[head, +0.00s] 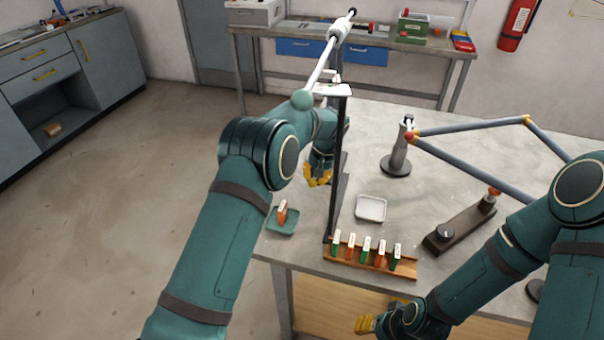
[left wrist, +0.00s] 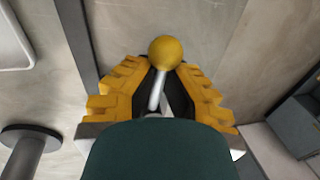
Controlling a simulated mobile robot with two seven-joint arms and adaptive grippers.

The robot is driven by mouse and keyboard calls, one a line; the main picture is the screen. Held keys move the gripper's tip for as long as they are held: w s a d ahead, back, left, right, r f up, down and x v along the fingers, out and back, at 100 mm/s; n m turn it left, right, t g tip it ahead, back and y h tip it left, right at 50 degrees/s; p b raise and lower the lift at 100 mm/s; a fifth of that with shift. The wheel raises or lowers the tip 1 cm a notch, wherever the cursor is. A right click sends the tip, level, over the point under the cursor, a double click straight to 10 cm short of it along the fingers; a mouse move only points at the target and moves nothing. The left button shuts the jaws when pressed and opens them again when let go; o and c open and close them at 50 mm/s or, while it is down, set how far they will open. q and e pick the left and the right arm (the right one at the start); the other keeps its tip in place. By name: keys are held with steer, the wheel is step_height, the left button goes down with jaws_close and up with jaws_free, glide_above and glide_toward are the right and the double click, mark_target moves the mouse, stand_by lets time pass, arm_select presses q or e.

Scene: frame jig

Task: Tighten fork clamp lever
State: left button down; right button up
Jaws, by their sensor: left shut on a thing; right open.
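The fork clamp lever (left wrist: 158,88) shows in the left wrist view as a short pale rod with a yellow ball knob. My left gripper (left wrist: 160,95) is around the rod and shut on it, with the knob beyond the fingertips. In the head view my left gripper (head: 318,176) is just left of a dark upright post (head: 338,170), its fingers pointing down. My arm hides the lever there. My right gripper (head: 368,324) is open and empty, low at the table's front edge. The clamp body under the lever is hidden.
A rack of colored tags (head: 365,258), a white tray (head: 371,208), a green tray (head: 282,225) with an orange tag, and a dark bar fixture (head: 462,222) occupy the table (head: 400,285).

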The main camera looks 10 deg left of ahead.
arm_select(q)
steer(key=shift+s+d+f+n, duration=0.15)
steer(key=shift+s+f+n, duration=0.15)
steer(key=shift+f, duration=0.05)
steer(key=c, duration=1)
jaws_free()
steer(key=shift+r, duration=0.2)
steer(key=shift+r, duration=0.1)
